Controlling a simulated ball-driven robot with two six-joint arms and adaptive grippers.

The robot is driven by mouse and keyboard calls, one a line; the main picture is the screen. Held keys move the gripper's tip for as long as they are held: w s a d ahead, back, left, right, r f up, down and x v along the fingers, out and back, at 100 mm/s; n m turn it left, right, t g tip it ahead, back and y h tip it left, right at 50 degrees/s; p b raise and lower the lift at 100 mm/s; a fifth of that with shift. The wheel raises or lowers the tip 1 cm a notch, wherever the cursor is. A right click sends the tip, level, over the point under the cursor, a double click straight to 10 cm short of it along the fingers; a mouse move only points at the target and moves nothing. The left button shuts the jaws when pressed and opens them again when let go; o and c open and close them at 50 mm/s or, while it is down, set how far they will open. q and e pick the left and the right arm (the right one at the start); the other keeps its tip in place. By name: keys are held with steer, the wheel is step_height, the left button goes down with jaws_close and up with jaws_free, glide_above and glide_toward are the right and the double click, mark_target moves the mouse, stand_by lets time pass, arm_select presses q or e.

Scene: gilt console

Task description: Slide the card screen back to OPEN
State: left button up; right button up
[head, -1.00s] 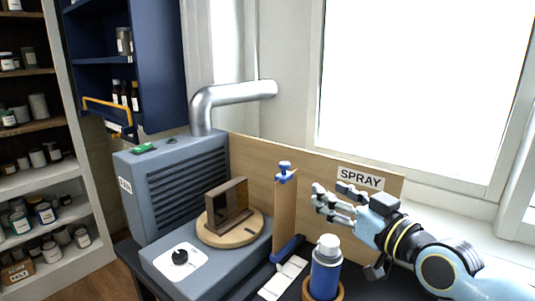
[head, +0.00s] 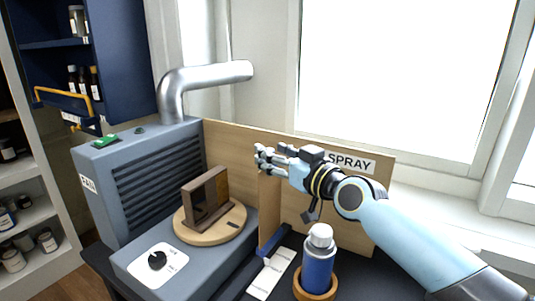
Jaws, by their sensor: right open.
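The card screen (head: 268,208) is a thin tan upright panel between the fan box side and the spray bottle. Its foot sits at a blue rail (head: 272,242). A pale strip (head: 272,274) with markings too small to read lies beside the rail. My right gripper (head: 265,158) is open at the top of the screen. The screen's blue top knob is hidden behind the fingers, and I cannot tell whether they touch it. My left gripper is not in view.
A grey fan box (head: 160,180) with a dial (head: 157,261) stands left. A brown frame (head: 206,198) stands on a round wooden turntable (head: 184,232). A blue spray bottle (head: 318,265) stands in a wooden ring at the front. A wooden backboard bears a SPRAY sign (head: 352,162).

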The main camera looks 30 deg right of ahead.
steer(key=shift+w+a, duration=0.15)
steer(key=shift+w, duration=1.1)
jaws_close()
steer(key=shift+w+a+f, duration=0.1)
steer(key=shift+w+f, duration=0.05)
steer(key=shift+w, duration=0.05)
